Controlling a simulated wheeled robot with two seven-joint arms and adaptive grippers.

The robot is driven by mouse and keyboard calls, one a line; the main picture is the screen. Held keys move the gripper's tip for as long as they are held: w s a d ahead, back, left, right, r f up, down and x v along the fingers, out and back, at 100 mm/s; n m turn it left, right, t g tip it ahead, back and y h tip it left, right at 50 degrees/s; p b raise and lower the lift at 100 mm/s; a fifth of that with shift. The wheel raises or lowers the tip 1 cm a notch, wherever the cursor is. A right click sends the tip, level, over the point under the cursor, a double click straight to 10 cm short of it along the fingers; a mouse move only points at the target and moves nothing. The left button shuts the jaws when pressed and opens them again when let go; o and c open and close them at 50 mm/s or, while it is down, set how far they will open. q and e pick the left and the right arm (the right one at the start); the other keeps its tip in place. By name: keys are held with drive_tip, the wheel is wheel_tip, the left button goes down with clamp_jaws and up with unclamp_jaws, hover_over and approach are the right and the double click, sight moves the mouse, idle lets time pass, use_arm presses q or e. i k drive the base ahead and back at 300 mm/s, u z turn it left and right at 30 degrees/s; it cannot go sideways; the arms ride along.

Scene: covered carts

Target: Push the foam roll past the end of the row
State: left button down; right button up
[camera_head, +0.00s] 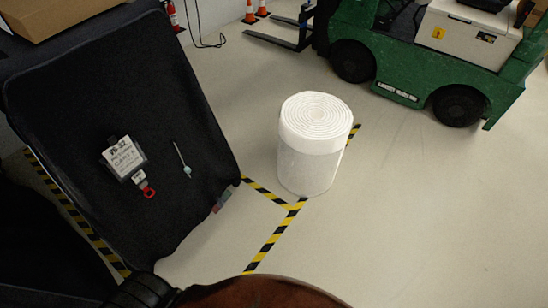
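The white foam roll (310,165) stands upright on the grey floor right of centre, with its spiral end facing up. It stands over a strip of black and yellow floor tape (272,238). A black covered cart (90,90) is at the left, apart from the roll, with a label tag (123,157) hanging on its cover. Neither of my grippers can be made out. A dark rounded part and a brown surface at the bottom edge hide the floor there.
A green forklift (400,60) stands at the back right, its forks (275,40) pointing left. Orange cones (250,12) are at the back. A cardboard box (55,15) is at the top left. The floor right of the roll is clear.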

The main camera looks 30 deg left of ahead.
sight(314, 128)
drive_tip(key=u, duration=0.55)
drive_tip(key=i, duration=0.7)
drive_tip(key=u, duration=0.7)
drive_tip(key=i, duration=1.55)
drive_tip(key=z, duration=0.7)
